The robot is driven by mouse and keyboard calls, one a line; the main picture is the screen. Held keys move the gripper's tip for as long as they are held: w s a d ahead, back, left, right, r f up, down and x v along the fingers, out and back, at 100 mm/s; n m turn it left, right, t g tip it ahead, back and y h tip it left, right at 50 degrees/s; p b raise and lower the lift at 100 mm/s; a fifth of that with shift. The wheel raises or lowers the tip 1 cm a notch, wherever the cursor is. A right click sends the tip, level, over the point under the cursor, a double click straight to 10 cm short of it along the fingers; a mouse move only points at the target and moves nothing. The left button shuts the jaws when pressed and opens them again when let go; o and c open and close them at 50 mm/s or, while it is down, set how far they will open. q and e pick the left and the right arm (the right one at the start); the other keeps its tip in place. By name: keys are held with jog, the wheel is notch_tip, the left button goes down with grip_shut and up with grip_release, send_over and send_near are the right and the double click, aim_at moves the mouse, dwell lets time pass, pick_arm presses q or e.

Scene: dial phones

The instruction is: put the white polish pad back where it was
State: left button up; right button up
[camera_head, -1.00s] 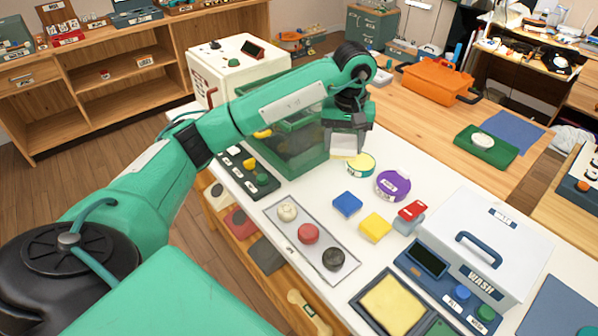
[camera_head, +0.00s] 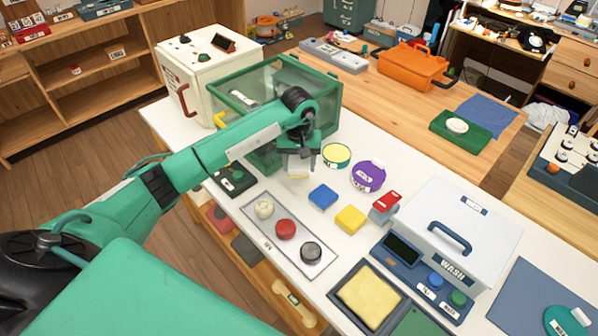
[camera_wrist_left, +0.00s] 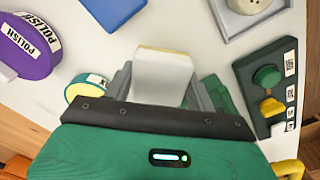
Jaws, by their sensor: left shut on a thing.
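The white polish pad (camera_wrist_left: 163,78), a small block with a thin yellow layer along its far edge, stands between the fingers of my left gripper (camera_head: 299,170). My left gripper is shut on it and holds it over the white table, to the left of the yellow-topped tin (camera_head: 336,155) and behind the blue pad (camera_head: 323,196). A yellow pad (camera_head: 350,218) and a red-and-grey pad (camera_head: 385,206) lie in a row with the blue pad. My right gripper is not in view.
A purple polish tin (camera_head: 368,176) stands right of the yellow-topped tin. A grey tray (camera_head: 267,238) with cream, red and black knobs lies in front. A green clear-walled box (camera_head: 330,95) stands behind my gripper. A white wash box (camera_head: 465,222) is at right.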

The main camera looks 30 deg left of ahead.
aim_at(299, 183)
pick_arm(q)
jog(key=shift+f, duration=0.55)
notch_tip(299, 183, down, 3)
jog(key=shift+f+p, duration=0.2)
jog(key=shift+p, duration=0.25)
jog(key=shift+f, duration=0.2)
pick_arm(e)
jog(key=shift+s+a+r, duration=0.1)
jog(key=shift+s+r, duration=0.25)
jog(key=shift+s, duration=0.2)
pick_arm(q)
jog(key=shift+f+b, duration=0.2)
jog(key=shift+b, duration=0.15)
jog(key=o, duration=0.9)
jog(key=shift+r, duration=0.1)
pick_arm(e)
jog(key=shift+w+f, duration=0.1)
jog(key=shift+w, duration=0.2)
